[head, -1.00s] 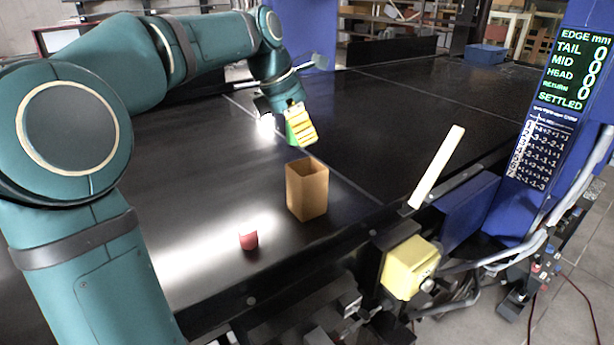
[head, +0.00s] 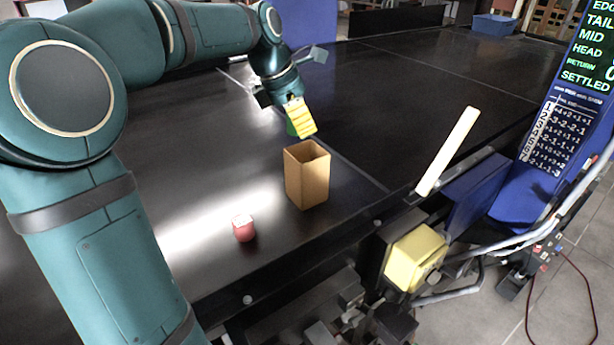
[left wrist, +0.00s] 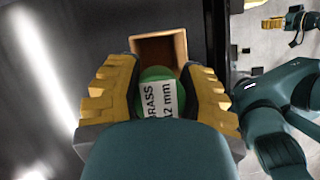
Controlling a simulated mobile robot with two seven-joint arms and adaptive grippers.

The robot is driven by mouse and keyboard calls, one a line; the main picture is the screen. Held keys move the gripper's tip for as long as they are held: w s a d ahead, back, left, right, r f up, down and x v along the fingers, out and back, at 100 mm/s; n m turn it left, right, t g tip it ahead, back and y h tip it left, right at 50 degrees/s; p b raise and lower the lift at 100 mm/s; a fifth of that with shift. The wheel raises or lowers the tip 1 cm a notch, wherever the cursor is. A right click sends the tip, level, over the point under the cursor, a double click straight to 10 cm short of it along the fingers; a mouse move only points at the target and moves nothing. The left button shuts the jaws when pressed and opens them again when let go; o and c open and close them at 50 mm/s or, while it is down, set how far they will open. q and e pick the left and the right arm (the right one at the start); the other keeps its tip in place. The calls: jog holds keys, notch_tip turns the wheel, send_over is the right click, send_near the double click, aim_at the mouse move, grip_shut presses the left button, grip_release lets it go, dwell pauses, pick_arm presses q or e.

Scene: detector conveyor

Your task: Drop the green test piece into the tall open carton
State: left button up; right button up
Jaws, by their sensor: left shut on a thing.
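My left gripper (head: 300,120) is shut on the green test piece (head: 291,128), which is mostly hidden behind the yellow finger pads in the head view. The left wrist view shows the green piece (left wrist: 157,90) between the two pads, with a white label reading BRASS and 12 mm. The tall open carton (head: 307,180) is brown and stands upright on the black belt. The gripper is above and beyond it in the head view. In the left wrist view the carton's opening (left wrist: 160,48) lies just past the piece. My right gripper (left wrist: 284,32) is small at that view's upper right; its opening is unclear.
A red piece (head: 244,228) stands on the black belt (head: 190,150), left of the carton. A pale bar (head: 448,150) slants up at the belt's near edge, beside a yellow box (head: 415,258). A blue bin (head: 494,25) is far back. The belt behind the carton is clear.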

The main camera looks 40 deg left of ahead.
pick_arm(q)
jog(key=shift+f, duration=0.55)
jog(key=o, duration=1.2)
jog(key=shift+r, duration=0.1)
jog(key=v, duration=1.1)
jog(key=shift+s+r, duration=0.2)
jog(key=shift+r, duration=0.15)
